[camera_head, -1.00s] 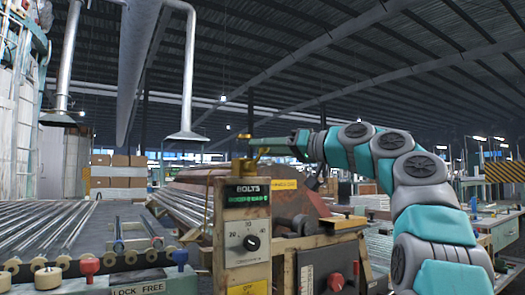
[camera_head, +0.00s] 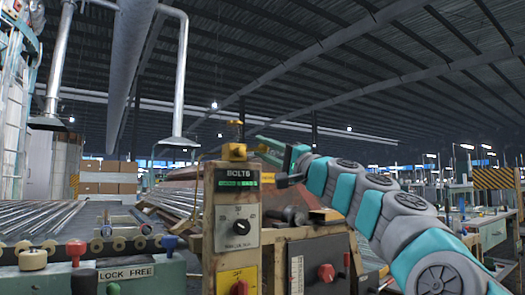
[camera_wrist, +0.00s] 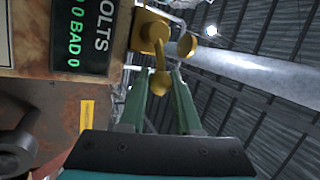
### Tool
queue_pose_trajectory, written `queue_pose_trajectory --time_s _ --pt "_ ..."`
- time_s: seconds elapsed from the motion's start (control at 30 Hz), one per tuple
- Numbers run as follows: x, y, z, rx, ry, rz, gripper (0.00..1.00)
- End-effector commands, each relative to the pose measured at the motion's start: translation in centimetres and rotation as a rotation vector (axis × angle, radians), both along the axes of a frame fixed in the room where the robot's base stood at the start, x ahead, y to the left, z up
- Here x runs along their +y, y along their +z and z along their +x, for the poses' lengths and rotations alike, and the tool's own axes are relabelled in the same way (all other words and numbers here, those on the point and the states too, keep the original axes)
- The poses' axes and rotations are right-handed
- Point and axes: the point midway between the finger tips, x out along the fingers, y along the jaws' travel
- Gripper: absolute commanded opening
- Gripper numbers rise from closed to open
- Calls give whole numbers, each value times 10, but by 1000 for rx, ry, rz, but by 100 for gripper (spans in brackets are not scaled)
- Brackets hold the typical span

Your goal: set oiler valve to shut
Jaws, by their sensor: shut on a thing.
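The oiler valve is a yellow brass fitting (camera_head: 234,152) on top of the control box, with a small upright part above it. In the wrist view, its body (camera_wrist: 150,32) is at the top, and a yellow lever (camera_wrist: 160,80) points from it toward my gripper. My gripper (camera_head: 264,146) reaches in from the right at the valve. In the wrist view, its two green fingers (camera_wrist: 159,82) lie on either side of the lever and are shut on it. The exact contact at the fingertips is hard to see.
The control box (camera_head: 208,215) carries a BOLTS display (camera_head: 237,182), a numbered dial (camera_head: 241,227) and a red knob (camera_head: 240,288). A rusty machine part stands behind it. A roller conveyor (camera_head: 50,222) runs at the left. Open air surrounds the valve above.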

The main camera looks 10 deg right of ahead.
Motion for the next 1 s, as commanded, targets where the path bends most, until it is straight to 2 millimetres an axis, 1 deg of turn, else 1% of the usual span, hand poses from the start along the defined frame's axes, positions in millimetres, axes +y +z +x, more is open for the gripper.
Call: queue_pose_trajectory --time_s 0.03,0.2,0.4,0.93,0.97,1.0 --pt "1 -4 -1 8 2 29 0" --pt "-1 -8 0 35 -1 112 0" --pt "-1 -11 1 54 -1 166 0" --pt "-3 -11 1 61 -4 186 0" --pt "-2 -11 1 61 -4 186 35" --pt "-2 -11 1 61 -4 186 40"
